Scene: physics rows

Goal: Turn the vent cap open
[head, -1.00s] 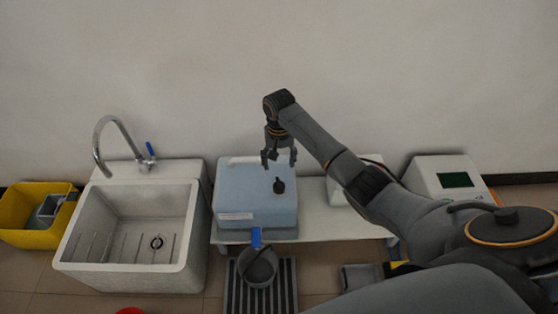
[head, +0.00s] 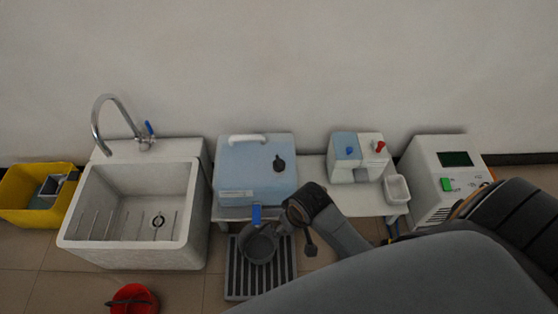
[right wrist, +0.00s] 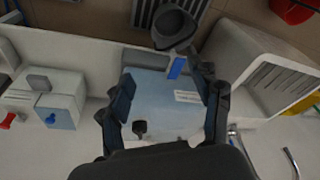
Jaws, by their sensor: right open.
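The vent cap is a small dark knob (head: 279,162) on top of the pale blue container (head: 240,178), toward its right side. It also shows in the right wrist view (right wrist: 139,128), near one finger in the picture but apart from it. A blue tap (head: 256,214) sticks out of the container's front, above a grey jug (head: 262,247). My right gripper (head: 297,236) is in front of the container, beside the jug in the head view. In the right wrist view its fingers (right wrist: 167,100) are spread and empty. My left gripper is in neither view.
The container stands on a white bench (head: 315,187). A sink (head: 130,227) is on the left, with a yellow bin (head: 30,214) beyond it. On the right are a small blue-and-white device (head: 358,150) and a white box with a screen (head: 445,180). A red bucket (head: 132,300) is on the floor.

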